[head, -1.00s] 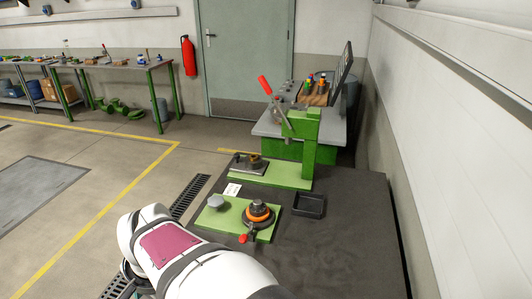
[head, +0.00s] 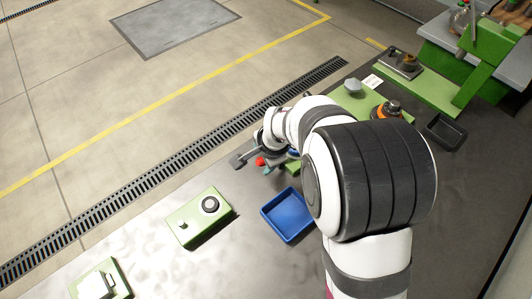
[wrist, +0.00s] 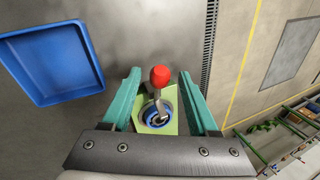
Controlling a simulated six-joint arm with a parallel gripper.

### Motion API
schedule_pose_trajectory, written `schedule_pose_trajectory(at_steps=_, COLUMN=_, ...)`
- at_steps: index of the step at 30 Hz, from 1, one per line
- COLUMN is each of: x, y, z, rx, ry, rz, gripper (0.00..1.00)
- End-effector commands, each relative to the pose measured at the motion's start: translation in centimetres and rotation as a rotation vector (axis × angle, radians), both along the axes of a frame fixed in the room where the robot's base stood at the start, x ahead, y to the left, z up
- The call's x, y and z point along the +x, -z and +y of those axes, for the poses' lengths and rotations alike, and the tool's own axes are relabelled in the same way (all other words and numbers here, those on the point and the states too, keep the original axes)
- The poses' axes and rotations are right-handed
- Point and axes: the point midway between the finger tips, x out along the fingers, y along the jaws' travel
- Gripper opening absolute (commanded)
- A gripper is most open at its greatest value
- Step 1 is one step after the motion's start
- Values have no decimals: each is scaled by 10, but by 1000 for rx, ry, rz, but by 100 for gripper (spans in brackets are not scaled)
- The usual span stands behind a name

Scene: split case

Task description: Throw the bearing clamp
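The bearing clamp shows in the wrist view as a lever with a red knob (wrist: 160,76) above a blue ring (wrist: 157,116) on a green plate (wrist: 169,98). My gripper (wrist: 160,80) has its teal fingers apart, one on each side of the knob and lever. Both fingers look clear of the knob, though depth is hard to judge. In the head view the red knob (head: 260,161) shows beside my gripper (head: 268,168), and my arm hides most of the clamp.
A blue tray (head: 266,213) lies close by, also in the wrist view (wrist: 84,92). A green block with a round dark part (head: 186,221) sits left of it. Behind my arm are an orange-ringed fixture (head: 378,112), a black tray (head: 461,131) and a green press (head: 485,72).

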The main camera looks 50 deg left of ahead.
Motion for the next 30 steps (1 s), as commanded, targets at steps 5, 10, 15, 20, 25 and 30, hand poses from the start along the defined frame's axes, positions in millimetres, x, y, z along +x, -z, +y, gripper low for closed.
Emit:
schedule_pose_trajectory(at_steps=5, x=0, y=0, z=0, rx=0, ry=0, rz=0, gripper=29)
schedule_pose_trajectory(at_steps=10, x=0, y=0, z=0, rx=-1, ry=0, rz=0, gripper=0)
schedule_pose_trajectory(at_steps=15, x=0, y=0, z=0, rx=-1, ry=0, rz=0, gripper=0)
schedule_pose_trajectory(at_steps=20, x=0, y=0, z=0, rx=-1, ry=0, rz=0, gripper=0)
schedule_pose_trajectory(at_steps=25, x=0, y=0, z=-1, rx=-1, ry=0, rz=1, gripper=0)
schedule_pose_trajectory(at_steps=30, x=0, y=0, z=-1, rx=-1, ry=1, rz=1, gripper=0)
